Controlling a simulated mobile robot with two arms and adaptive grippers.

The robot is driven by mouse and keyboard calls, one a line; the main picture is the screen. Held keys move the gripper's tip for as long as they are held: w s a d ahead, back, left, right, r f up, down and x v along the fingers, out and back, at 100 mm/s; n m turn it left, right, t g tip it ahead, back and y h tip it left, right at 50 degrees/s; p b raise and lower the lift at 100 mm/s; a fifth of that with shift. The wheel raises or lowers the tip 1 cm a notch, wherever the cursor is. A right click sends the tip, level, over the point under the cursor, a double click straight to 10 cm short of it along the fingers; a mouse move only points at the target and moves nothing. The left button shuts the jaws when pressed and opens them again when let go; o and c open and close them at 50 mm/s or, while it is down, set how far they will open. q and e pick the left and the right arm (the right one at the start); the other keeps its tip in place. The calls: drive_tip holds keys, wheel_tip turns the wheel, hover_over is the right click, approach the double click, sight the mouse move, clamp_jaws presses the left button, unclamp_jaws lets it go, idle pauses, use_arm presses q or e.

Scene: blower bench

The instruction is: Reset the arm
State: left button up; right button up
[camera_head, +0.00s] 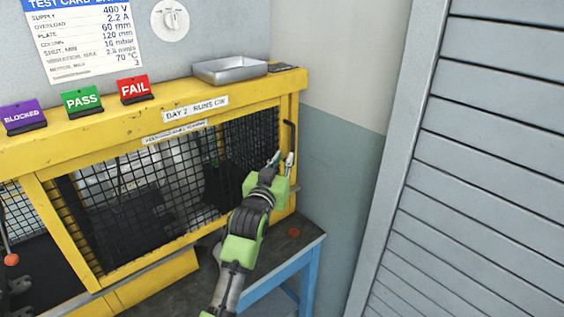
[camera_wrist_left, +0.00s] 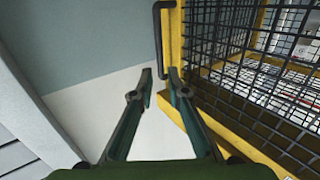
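My left gripper (camera_head: 282,161) is at the right end of the yellow bench guard, its two fingers apart. In the left wrist view the fingertips (camera_wrist_left: 160,75) have a narrow gap with nothing clamped in it. A black upright handle (camera_head: 291,135) is on the guard's right-hand yellow post, just above the fingers. In the left wrist view the handle (camera_wrist_left: 156,35) runs down in line with the gap; I cannot tell whether it touches a finger. My right gripper is not in view.
The yellow guard (camera_head: 190,114) has black mesh (camera_head: 150,185) and carries a metal tray (camera_head: 229,69) and BLOCKED (camera_head: 23,115), PASS (camera_head: 81,99) and FAIL (camera_head: 134,89) signs. A blue-legged table (camera_head: 312,265) stands below. A grey slatted panel (camera_head: 490,170) is at right, with free room between.

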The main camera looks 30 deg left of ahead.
use_arm(q)
drive_tip(key=shift+s, duration=0.3)
